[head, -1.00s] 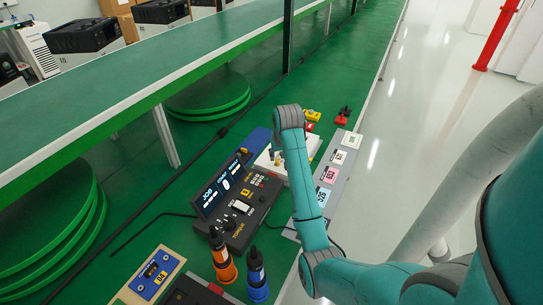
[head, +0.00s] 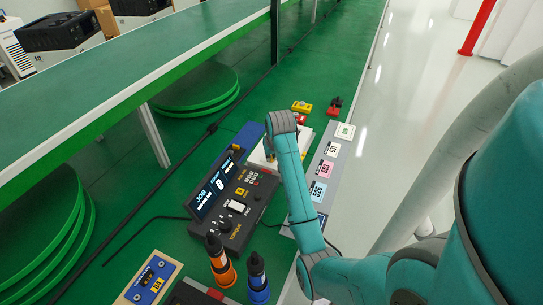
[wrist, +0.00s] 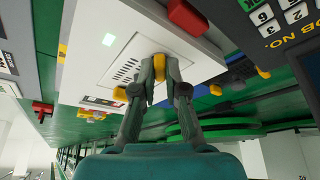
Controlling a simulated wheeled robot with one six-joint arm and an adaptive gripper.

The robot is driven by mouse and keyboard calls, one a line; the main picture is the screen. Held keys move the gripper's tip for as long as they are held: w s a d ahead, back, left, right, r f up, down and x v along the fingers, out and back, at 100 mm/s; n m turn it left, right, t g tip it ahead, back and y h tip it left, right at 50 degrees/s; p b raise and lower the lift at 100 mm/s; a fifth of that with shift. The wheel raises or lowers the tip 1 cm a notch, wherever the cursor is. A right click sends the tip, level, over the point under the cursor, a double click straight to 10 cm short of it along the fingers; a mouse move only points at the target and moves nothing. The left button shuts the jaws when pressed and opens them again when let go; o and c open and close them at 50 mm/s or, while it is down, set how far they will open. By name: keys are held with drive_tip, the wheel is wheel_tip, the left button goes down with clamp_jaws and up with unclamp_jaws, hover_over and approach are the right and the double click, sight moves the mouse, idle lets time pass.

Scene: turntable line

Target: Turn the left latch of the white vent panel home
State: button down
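The white vent panel (wrist: 100,58) fills the upper middle of the wrist view, with a slotted grille and a small green light. In the head view the panel (head: 258,158) lies beyond the control console, partly hidden by my arm. A yellow latch (wrist: 159,64) stands between my fingertips at the panel's edge. My gripper (wrist: 159,72) looks closed on this latch, one finger on each side. In the head view my fingers and the latch are hidden behind my wrist.
A control console (head: 232,207) with a screen stands close to the panel. A red block (wrist: 187,16) sits at the panel's edge. A grey strip with colored cards (head: 325,170) lies right of my arm. Orange (head: 221,265) and blue (head: 257,278) tools stand in front.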

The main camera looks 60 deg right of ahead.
sight(258, 182)
drive_tip(key=shift+m, duration=0.3)
drive_tip(key=m+g, duration=0.1)
drive_tip(key=m, duration=0.2)
drive_tip(key=shift+w+a+h, duration=0.1)
drive_tip(key=shift+w+h, duration=0.05)
drive_tip(key=shift+h, duration=0.25)
drive_tip(key=shift+w+m+g, duration=0.1)
drive_tip(key=shift+m+g, duration=0.6)
drive_tip(key=shift+m, duration=1.2)
drive_tip(key=shift+h, duration=0.3)
drive_tip(key=c, duration=1.2)
unclamp_jaws()
drive_tip(key=shift+a+r, duration=0.2)
drive_tip(key=shift+r, duration=0.35)
drive_tip(key=a, duration=0.4)
drive_tip(key=s+a, duration=0.1)
drive_tip(key=a, duration=0.7)
drive_tip(key=shift+s, duration=0.2)
